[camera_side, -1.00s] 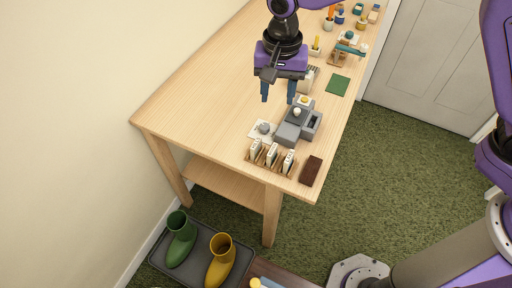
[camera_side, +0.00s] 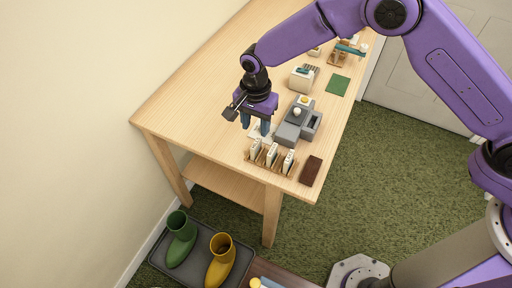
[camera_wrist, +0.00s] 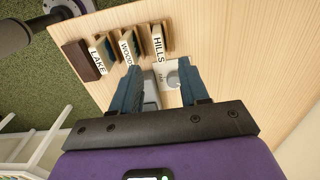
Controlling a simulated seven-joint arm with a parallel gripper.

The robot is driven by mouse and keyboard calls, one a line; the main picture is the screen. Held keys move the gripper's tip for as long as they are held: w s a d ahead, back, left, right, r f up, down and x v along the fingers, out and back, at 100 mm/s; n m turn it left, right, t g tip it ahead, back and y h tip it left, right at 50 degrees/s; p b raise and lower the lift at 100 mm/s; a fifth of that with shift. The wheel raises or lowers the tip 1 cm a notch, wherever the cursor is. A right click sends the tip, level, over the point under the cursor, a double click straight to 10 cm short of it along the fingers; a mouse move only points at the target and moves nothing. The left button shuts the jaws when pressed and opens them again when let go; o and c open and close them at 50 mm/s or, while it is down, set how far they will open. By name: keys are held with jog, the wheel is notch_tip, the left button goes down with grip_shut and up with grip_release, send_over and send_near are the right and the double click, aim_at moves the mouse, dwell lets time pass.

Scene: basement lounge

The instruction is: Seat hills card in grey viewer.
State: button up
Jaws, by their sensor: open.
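The hills card (camera_wrist: 158,45), pale with a HILLS label, stands upright in a wooden rack (camera_wrist: 128,47) in the wrist view. In the side view the hills card (camera_side: 255,147) is the leftmost of three cards. My gripper (camera_side: 255,125) is open and empty above the table, just behind that card; its fingertips (camera_wrist: 158,66) point toward the rack in the wrist view. The grey viewer (camera_side: 287,133) stands right of my gripper, with a round pale knob on top and an open bay on its right side.
The WOOD card (camera_wrist: 127,47) and LAKE card (camera_wrist: 100,57) share the rack. A dark brown block (camera_side: 311,171) lies right of it. A white plate with a grey dial (camera_wrist: 172,79) lies near my fingers. A cream box (camera_side: 302,78) and green mat (camera_side: 338,85) are farther back.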

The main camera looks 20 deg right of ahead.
aim_at(256, 143)
jog(key=shift+f, duration=3.95)
grip_shut()
